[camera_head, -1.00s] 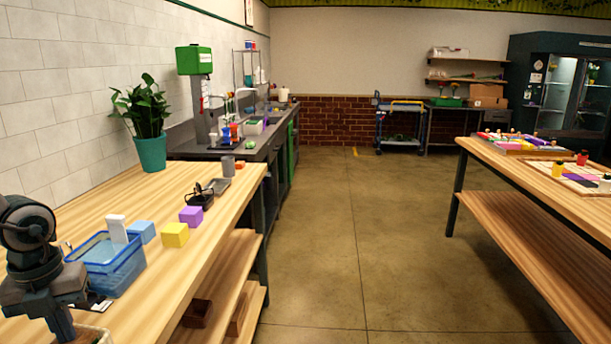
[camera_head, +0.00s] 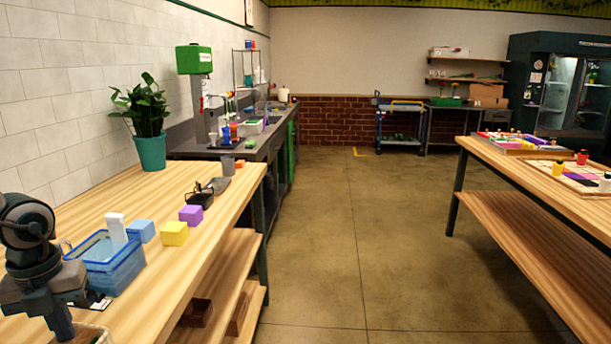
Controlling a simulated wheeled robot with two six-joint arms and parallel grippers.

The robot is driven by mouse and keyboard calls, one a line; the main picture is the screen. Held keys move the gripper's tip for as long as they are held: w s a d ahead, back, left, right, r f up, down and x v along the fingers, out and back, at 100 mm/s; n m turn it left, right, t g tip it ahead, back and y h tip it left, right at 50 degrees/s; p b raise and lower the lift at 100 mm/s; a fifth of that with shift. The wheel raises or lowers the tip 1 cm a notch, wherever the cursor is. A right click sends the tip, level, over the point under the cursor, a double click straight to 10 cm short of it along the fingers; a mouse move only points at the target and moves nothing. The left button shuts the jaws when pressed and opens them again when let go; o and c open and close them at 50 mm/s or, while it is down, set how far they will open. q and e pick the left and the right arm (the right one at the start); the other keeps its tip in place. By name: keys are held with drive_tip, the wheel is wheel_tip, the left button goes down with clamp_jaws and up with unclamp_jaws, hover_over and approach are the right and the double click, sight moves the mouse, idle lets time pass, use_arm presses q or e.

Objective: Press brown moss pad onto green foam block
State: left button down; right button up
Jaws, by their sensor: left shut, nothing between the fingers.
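My left gripper (camera_head: 62,322) is at the lower left, pointing down and shut with nothing held. It is just above a pale-rimmed container (camera_head: 102,331) that the bottom edge of the picture cuts off. A little green shows inside that container; I cannot tell whether it is the green foam block. I cannot make out a brown moss pad. My right gripper is out of view.
A blue basin (camera_head: 128,272) of water stands beside my left gripper. White (camera_head: 115,228), blue (camera_head: 142,231), yellow (camera_head: 174,233) and purple (camera_head: 191,215) blocks line the wooden bench (camera_head: 150,315). A potted plant (camera_head: 151,153) stands behind. The floor (camera_head: 360,250) is clear.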

use_arm(q)
drive_tip(key=shift+s+f, duration=0.1)
drive_tip(key=shift+s, duration=0.05)
drive_tip(key=shift+w+r, duration=0.2)
drive_tip(key=shift+r, duration=0.35)
drive_tip(key=shift+r+p, duration=1.45)
drive_tip(key=shift+r, duration=1.55)
